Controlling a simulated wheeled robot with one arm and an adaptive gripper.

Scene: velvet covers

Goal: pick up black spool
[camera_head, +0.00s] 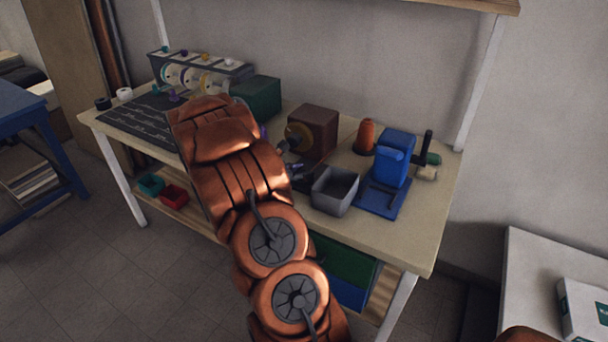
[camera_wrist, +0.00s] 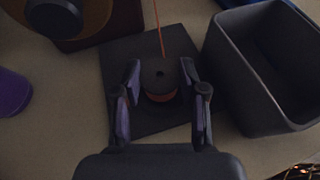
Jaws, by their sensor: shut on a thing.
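A black spool (camera_wrist: 160,75) with a centre hole and an orange band low down is between the two fingers of my gripper (camera_wrist: 160,82) in the wrist view. My gripper is shut on it. The spool is over a dark square pad (camera_wrist: 118,55); I cannot tell whether it still touches the pad. An orange thread (camera_wrist: 158,30) runs up from it. In the head view my copper-coloured arm hides most of the gripper and the spool. Another black spool (camera_head: 103,103) stands at the bench's far left end, beside a white one (camera_head: 124,94).
A grey open bin (camera_head: 335,191) stands close to the right of my gripper. A brown box (camera_head: 313,131) with a round dial is behind it. A blue device (camera_head: 392,160) and an orange cone (camera_head: 365,136) stand farther right. A purple object (camera_wrist: 12,92) lies left.

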